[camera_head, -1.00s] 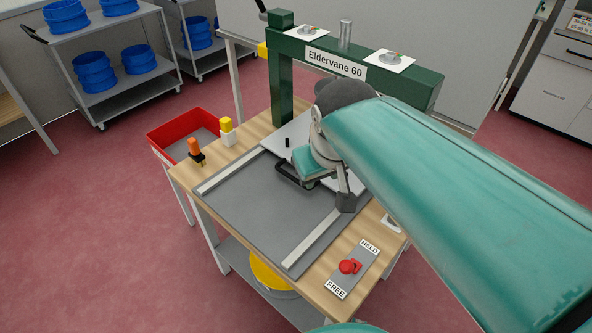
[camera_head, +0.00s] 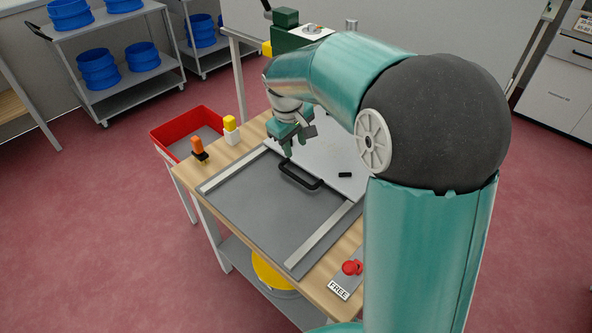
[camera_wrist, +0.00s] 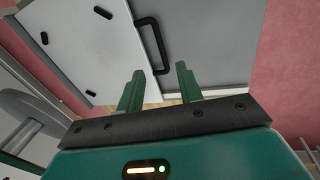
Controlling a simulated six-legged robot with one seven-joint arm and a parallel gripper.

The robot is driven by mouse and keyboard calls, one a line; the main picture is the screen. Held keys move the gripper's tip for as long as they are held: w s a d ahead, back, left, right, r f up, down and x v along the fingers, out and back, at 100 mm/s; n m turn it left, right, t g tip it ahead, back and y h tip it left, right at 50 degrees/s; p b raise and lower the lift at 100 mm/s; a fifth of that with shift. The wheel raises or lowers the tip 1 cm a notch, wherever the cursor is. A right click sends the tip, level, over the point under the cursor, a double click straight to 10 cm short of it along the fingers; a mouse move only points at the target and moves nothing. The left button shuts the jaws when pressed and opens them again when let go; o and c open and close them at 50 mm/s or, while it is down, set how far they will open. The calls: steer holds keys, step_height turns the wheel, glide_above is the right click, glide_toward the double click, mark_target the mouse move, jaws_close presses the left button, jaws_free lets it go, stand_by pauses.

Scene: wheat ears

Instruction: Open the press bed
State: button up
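The press bed is a pale sliding plate (camera_head: 335,158) with a black bar handle (camera_head: 300,178) on its front edge, set behind a grey base (camera_head: 265,205) between two metal rails. In the wrist view the plate (camera_wrist: 85,45) and the handle (camera_wrist: 150,45) lie beyond my fingertips. My gripper (camera_head: 290,148) hangs over the left part of the plate, just behind the handle. In the wrist view my gripper's fingers (camera_wrist: 158,78) are apart with nothing held between them. A red knob (camera_head: 352,268) sits on a grey panel beside the FREE label; my arm hides the HELD end.
An orange-topped item (camera_head: 198,148) and a yellow-topped item (camera_head: 231,128) stand on the bench's left edge. A red bin (camera_head: 165,136) stands left of it. The green press frame (camera_head: 290,38) rises at the back, partly hidden by my arm. The grey base is clear.

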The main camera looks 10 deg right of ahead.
mark_target(299, 178)
steer(key=shift+n, duration=0.3)
steer(key=w+f, duration=0.1)
steer(key=f, duration=0.4)
steer(key=w+d+f, duration=0.1)
steer(key=f, duration=0.4)
steer(key=w+d+f, duration=0.1)
steer(key=f, duration=0.5)
steer(key=shift+w+f, duration=0.1)
steer(key=shift+w, duration=0.3)
jaws_close()
